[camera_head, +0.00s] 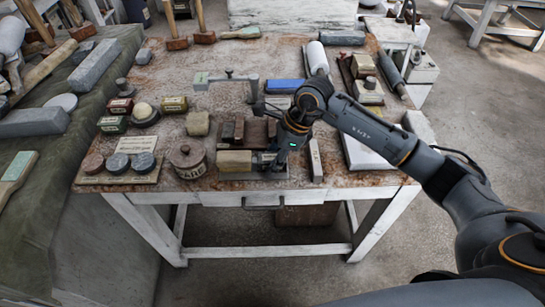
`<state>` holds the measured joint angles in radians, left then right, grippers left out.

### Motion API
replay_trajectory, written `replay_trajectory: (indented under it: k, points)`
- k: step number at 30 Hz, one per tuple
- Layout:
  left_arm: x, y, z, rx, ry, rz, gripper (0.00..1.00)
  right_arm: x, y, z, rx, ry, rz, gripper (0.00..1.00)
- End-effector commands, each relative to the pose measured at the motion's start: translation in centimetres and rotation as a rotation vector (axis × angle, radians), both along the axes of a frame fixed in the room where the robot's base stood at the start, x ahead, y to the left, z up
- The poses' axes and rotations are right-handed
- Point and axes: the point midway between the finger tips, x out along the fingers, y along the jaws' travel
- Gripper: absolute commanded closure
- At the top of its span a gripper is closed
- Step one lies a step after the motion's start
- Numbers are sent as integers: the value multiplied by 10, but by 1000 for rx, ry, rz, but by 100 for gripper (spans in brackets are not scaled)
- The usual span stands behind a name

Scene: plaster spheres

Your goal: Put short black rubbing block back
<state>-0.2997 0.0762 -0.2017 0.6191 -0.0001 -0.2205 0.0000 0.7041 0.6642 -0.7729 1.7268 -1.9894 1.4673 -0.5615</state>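My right gripper (271,159) reaches in from the right and points down at the front middle of the worktable. Its fingers are small and dark against dark items, so I cannot tell whether they are open or hold something. A small rack (256,131) of brown and dark blocks stands just behind and left of it. A short dark block (239,129) shows there, but I cannot be sure it is the short black rubbing block. A tan block (234,161) lies directly left of the gripper. My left gripper is not in view.
A lidded pot (187,160) stands left of the tan block. An upright pale bar (315,160) and a white slab (364,151) are to the right. A blue block (284,86) and a grey metal stand (228,80) lie behind. The worktable (175,73) is crowded at the front.

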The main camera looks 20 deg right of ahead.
Motion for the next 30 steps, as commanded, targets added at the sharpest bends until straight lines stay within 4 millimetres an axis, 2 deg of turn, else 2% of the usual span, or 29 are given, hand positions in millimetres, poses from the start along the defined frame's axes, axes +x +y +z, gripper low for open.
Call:
replay_trajectory:
  k: [9,14,17,24,30]
  points:
    - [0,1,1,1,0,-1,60,0,0,1,0,0,0,40]
    - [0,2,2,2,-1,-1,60,1,-3,8,0,-3,-1,40]
    - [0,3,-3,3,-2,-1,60,-1,-9,23,-1,-7,-1,40]
    - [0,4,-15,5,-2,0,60,-7,-29,72,-1,-7,-2,40]
    - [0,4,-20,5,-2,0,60,-11,-40,103,-1,-4,-1,40]
